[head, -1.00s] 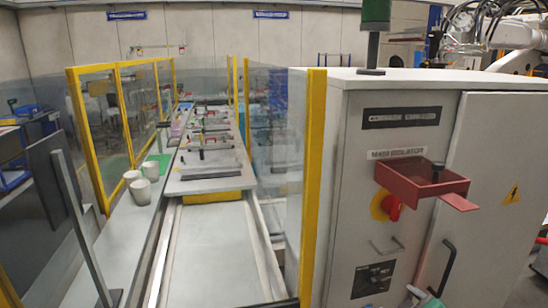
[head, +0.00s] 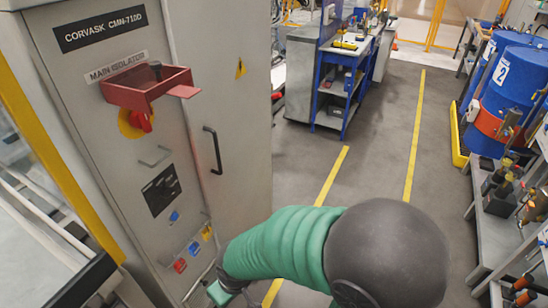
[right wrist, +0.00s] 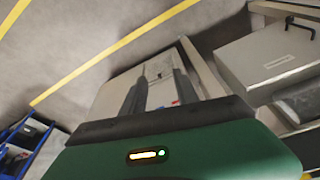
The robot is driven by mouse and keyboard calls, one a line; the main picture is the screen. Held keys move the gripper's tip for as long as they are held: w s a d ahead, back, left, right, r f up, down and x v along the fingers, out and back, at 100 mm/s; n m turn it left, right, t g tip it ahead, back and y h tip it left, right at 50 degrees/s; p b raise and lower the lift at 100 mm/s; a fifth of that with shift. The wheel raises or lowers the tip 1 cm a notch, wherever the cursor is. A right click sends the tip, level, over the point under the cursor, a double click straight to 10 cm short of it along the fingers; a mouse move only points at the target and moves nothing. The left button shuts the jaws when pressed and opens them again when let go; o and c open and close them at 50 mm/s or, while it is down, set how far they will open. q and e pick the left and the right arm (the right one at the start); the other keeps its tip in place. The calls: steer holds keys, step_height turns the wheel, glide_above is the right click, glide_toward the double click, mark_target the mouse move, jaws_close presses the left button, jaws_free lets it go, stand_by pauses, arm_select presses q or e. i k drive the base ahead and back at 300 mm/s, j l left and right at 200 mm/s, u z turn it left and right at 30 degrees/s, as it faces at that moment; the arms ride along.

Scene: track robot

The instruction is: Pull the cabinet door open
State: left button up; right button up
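The grey cabinet (head: 95,85) stands at the left of the head view. Its door (head: 225,100), with a black bar handle (head: 213,150), looks closed. My green right arm comes in from the bottom, and my right gripper (head: 220,293) is low in front of the cabinet, below the handle and apart from it. In the right wrist view its two dark fingers (right wrist: 160,92) stand apart with nothing held between them. A pale panel with small red and blue parts shows beyond them. My left gripper is not in view.
A red tray (head: 150,88) and a red isolator knob (head: 141,121) jut from the cabinet's left panel. Right of the door is open floor with yellow lines (head: 415,130). A blue workbench (head: 345,75), blue drums (head: 505,90) and a shelf stand farther right.

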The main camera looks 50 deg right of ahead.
mark_target(225, 45)
steer(key=z, duration=1.35)
